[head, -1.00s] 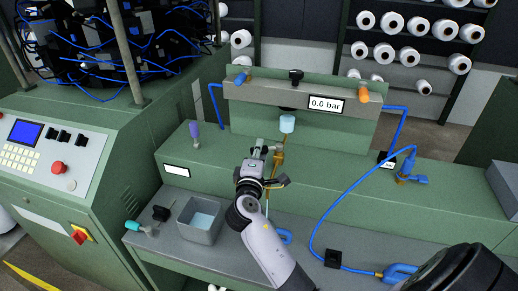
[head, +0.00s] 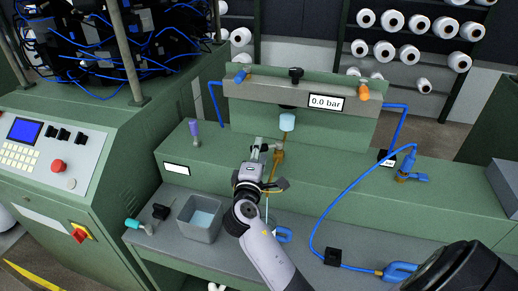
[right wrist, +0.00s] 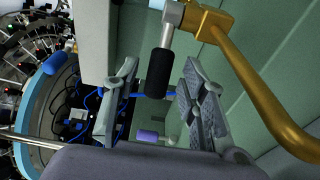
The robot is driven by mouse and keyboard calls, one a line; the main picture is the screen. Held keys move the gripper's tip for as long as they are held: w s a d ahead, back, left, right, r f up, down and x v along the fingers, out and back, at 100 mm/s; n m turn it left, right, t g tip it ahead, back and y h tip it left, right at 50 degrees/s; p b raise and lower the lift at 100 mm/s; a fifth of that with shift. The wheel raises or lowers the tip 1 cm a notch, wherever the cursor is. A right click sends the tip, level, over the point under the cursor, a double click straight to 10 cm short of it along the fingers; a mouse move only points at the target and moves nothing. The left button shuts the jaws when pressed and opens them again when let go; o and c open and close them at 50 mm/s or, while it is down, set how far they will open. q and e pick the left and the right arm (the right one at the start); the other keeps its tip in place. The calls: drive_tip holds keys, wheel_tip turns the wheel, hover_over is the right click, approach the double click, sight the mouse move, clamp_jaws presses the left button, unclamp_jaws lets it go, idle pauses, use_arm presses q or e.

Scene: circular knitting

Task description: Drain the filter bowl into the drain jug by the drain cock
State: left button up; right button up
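The filter bowl (head: 287,122) is a small pale blue cup under the rail at the back. A brass drain pipe (head: 274,172) runs down below it, and it also shows large in the right wrist view (right wrist: 250,75). The drain cock's black grip (right wrist: 159,72) hangs on a metal stem beside the pipe. My right gripper (right wrist: 159,88) is open, with one finger on each side of the grip; I cannot tell whether they touch it. A blue handle (head: 283,235), probably the drain jug's, shows beside my right arm, which hides what is around it. My left gripper is out of view.
A grey square bin (head: 200,218) with pale blue inside stands on the lower shelf. The gauge (head: 326,102) reads 0.0 bar. A blue hose (head: 320,215) loops across the right side. A purple-capped part (head: 194,132) stands on the ledge at left.

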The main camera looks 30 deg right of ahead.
drive_tip(key=v, duration=1)
drive_tip(key=shift+s, duration=0.1)
drive_tip(key=shift+c, duration=0.3)
